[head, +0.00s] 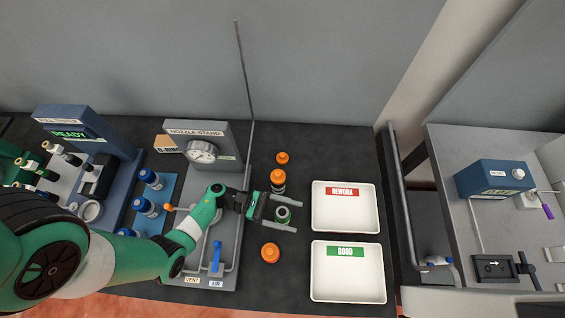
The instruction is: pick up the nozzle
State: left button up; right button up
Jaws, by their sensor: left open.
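My left gripper (284,212) is open over the dark mat, with its two fingers pointing right. The grey nozzle stand (228,140), with a round gauge, is behind and left of the gripper, partly hidden by my arm. My right gripper is not in view.
An orange-topped dark piece (278,177) stands just behind the fingers. Orange round pieces lie farther back (282,158) and nearer (271,252). The REWORK tray (317,220) and GOOD tray (316,285) are empty at right. Blue-capped bottles (151,177) stand at left.

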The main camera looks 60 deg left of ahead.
pick_arm(q)
jog(key=shift+w+d, duration=0.35)
grip_shut()
dwell(1.2)
